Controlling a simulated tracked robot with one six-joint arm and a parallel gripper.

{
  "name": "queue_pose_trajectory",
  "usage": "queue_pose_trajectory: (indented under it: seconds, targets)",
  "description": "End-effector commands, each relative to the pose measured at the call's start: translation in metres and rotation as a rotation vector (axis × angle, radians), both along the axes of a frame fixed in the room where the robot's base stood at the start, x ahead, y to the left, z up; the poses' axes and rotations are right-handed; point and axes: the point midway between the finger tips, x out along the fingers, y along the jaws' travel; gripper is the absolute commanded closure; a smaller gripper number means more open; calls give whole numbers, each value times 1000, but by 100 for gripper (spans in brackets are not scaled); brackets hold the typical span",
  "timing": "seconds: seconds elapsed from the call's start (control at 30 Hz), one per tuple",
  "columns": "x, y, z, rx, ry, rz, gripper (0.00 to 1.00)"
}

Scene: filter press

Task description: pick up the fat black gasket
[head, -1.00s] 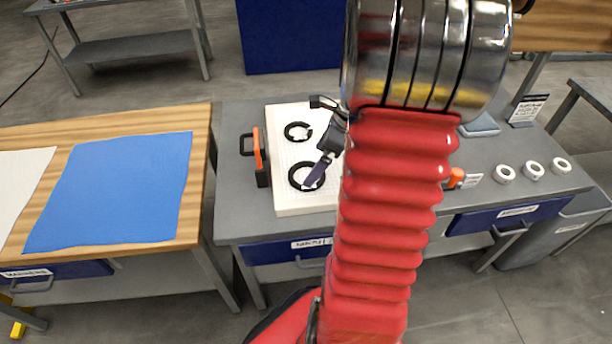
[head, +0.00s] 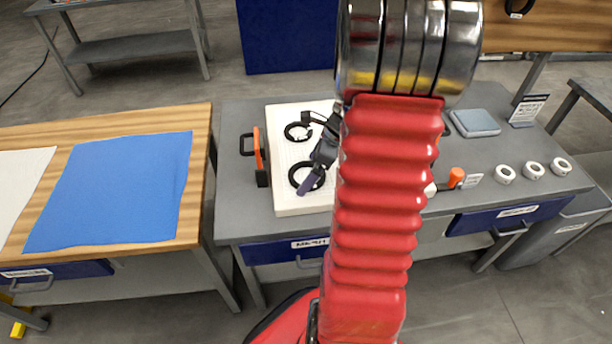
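Two black rings lie on a white perforated plate (head: 284,203) on the grey bench. One ring (head: 292,133) is toward the back and the other (head: 294,181) toward the front. The front one looks a little larger, but I cannot tell for sure which is the fat gasket. My gripper (head: 309,183) points down-left in the head view, its purplish finger end overlapping the right part of the front ring. I cannot tell whether it touches the ring or hovers above. The gap between its fingers does not show clearly, and my red arm hides the plate's right side.
An orange-and-black clamp-like tool (head: 260,157) stands at the plate's left edge. Several white rings (head: 533,171), an orange-capped item (head: 456,176) and a grey-blue box (head: 476,122) are on the right. A wooden table with a blue cloth (head: 115,190) stands left. Another dark ring (head: 518,8) shows top right.

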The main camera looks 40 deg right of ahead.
Motion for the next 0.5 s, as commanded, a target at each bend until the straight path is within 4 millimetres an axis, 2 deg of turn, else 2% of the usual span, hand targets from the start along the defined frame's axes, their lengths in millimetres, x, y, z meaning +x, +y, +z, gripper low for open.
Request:
queue_pose_trajectory:
  seconds: [0.07, 0.5]
  targets:
    - [0, 0, 0, 0, 0, 0, 7]
    - [0, 0, 0, 0, 0, -1, 38]
